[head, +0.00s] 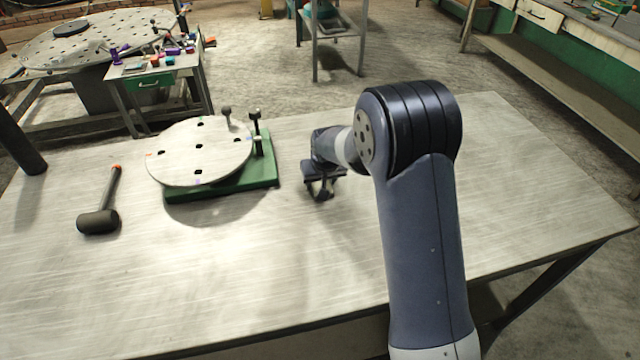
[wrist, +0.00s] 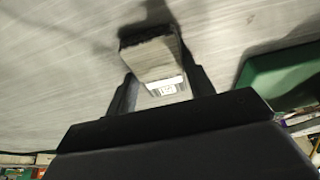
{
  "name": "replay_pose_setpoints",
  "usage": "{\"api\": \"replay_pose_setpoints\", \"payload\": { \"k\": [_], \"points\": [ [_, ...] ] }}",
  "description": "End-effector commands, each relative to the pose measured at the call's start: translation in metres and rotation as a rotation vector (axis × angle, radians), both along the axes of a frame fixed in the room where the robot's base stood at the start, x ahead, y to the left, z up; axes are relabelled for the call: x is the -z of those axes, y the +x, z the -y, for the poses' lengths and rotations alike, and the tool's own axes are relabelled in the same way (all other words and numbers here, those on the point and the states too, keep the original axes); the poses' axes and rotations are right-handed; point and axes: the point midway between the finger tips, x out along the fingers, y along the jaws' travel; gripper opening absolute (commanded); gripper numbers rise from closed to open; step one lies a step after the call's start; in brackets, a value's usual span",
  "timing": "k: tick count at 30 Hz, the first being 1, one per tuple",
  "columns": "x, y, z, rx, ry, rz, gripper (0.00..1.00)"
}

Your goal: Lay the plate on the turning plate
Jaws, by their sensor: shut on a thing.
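The turning plate (head: 200,150) is a round pale metal disc with dark holes and small coloured rim marks, on a green base (head: 225,186) left of my gripper. My gripper (head: 322,186) is over the table, to the right of that base and apart from it. In the wrist view my gripper (wrist: 160,92) is shut on a small grey metal plate (wrist: 150,57) with a white printed label on its near face. The plate is mostly hidden in the head view. A corner of the green base (wrist: 282,78) shows at the right of the wrist view.
Two upright dark-knobbed posts (head: 256,135) stand at the turning plate's right rim. A black mallet (head: 98,221) lies left on the table (head: 240,285). The table between base and gripper is clear. Behind stand a larger holed round table (head: 95,35) and a cluttered small bench (head: 150,68).

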Motion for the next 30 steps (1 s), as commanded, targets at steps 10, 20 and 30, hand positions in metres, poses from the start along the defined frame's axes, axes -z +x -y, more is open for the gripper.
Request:
{"api": "replay_pose_setpoints", "payload": {
  "k": [10, 20, 30],
  "points": [
    [-0.002, 0.001, 0.0, 0.0, 0.001, 0.004, 0.0],
    [-0.022, 0.002, -0.001, 0.0, 0.002, 0.009, 0.0],
    [-0.084, 0.001, 0.0, 0.0, 0.003, 0.006, 0.0]
  ]
}}
